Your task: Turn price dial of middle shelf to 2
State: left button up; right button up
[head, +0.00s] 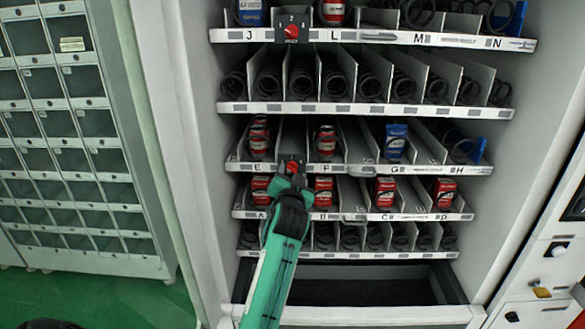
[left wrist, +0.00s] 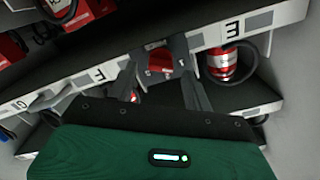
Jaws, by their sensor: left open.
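The red price dial (head: 292,167) sits on a dark plate on the front edge of the E-to-H shelf (head: 350,169), between labels E and F. In the left wrist view the red dial (left wrist: 158,58) shows upside down, its marks too small to read surely. My left gripper (head: 291,180) is at the dial, just below and in front of it. In the left wrist view the fingers of my left gripper (left wrist: 157,78) are apart, one on each side of the dial plate. I cannot tell whether they touch the dial. My right gripper is not in view.
Another red dial (head: 291,31) is on the top shelf edge. Red cans (head: 326,142) and a blue item (head: 395,142) stand on the E-to-H shelf. Red boxes (head: 385,192) stand on the shelf below. Cabinet walls (head: 200,130) bound the shelves; a grey locker (head: 80,130) is left.

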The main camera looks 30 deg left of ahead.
pick_arm(q)
jog(key=shift+x, duration=0.95)
jog(key=c, duration=1)
